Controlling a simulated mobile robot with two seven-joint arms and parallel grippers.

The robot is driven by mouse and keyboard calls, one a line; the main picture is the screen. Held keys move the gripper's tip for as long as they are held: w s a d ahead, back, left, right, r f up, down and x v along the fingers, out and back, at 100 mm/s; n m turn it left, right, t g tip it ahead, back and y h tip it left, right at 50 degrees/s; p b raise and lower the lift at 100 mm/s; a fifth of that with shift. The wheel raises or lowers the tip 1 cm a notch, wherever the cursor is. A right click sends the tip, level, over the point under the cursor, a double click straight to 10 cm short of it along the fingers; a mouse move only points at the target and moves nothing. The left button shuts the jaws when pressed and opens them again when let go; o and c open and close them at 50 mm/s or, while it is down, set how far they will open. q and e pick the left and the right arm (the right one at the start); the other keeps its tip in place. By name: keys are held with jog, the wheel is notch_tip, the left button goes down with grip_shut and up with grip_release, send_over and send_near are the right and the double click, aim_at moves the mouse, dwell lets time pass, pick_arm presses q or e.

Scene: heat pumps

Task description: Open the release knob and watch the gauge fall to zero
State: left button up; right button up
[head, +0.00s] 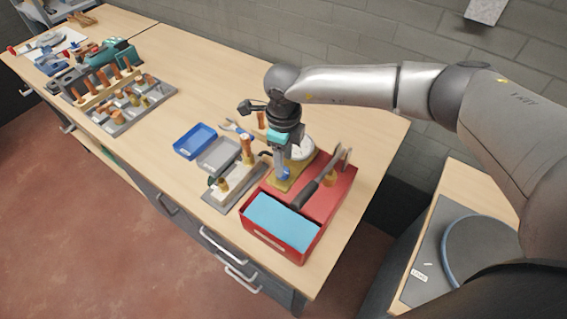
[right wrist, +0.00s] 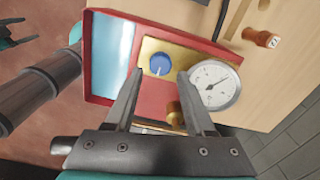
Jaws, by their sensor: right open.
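The blue release knob (right wrist: 159,64) sits on a brass-coloured block (right wrist: 150,46) on the red hand pump unit (right wrist: 104,50). It also shows in the head view (head: 285,174), partly behind the gripper. A round white-faced gauge (right wrist: 214,86) stands beside the knob. Its needle is visible, but its reading is too small to tell. My right gripper (right wrist: 159,76) points down at the knob, fingers apart on either side of it. Contact cannot be told. In the head view, the right gripper (head: 283,168) partly covers the gauge (head: 303,149).
The red unit has a light-blue tray area (head: 279,219) and a dark-handled lever (head: 307,192) beside the gripper. Blue (head: 195,141) and grey (head: 219,154) trays and a tool holder (head: 217,196) stand to its left.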

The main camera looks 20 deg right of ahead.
jog(key=shift+f, duration=1.7)
grip_shut()
